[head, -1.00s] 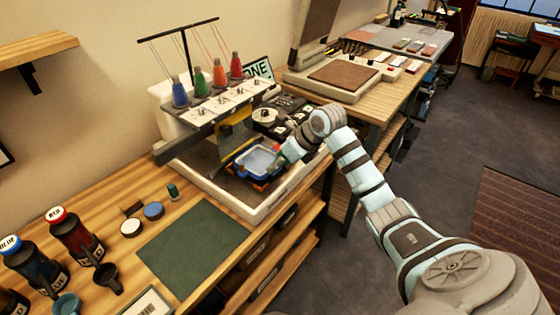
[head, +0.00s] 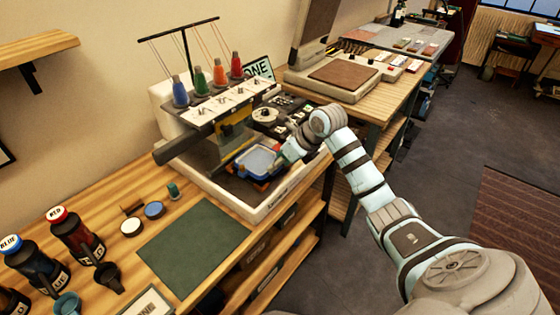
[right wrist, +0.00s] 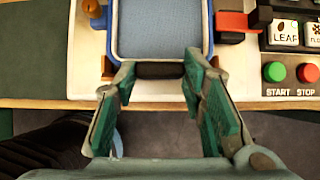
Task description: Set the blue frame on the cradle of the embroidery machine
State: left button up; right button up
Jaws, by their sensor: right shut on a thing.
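The blue frame (head: 258,160), with pale cloth in it, is over the bed of the embroidery machine (head: 228,195), below the needle heads. It also shows at the top of the right wrist view (right wrist: 161,30). My right gripper (right wrist: 159,72) is shut on the dark tab at the frame's near edge. In the head view my right gripper (head: 280,157) reaches the frame from the right. Small orange-brown parts, perhaps of the cradle, show beside and under the frame, mostly hidden by it. I cannot tell whether the frame rests on them or hovers. My left gripper is not in view.
The yellow-marked arm (head: 232,130) and the thread cones (head: 200,82) stand close behind the frame. Start and stop buttons (right wrist: 291,72) are to its right. A green mat (head: 195,240), small pots and bottles (head: 72,235) lie on the bench at left.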

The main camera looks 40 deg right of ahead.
jog(key=shift+f+b, duration=0.3)
jog(key=shift+f, duration=0.2)
jog(key=shift+f+b, duration=0.3)
jog(key=shift+f, duration=0.15)
dwell(0.4)
jog(key=o, duration=1.1)
jog(key=shift+o, duration=0.2)
notch_tip(320, 180, up, 5)
jog(key=p, duration=0.4)
jog(key=shift+f, duration=0.15)
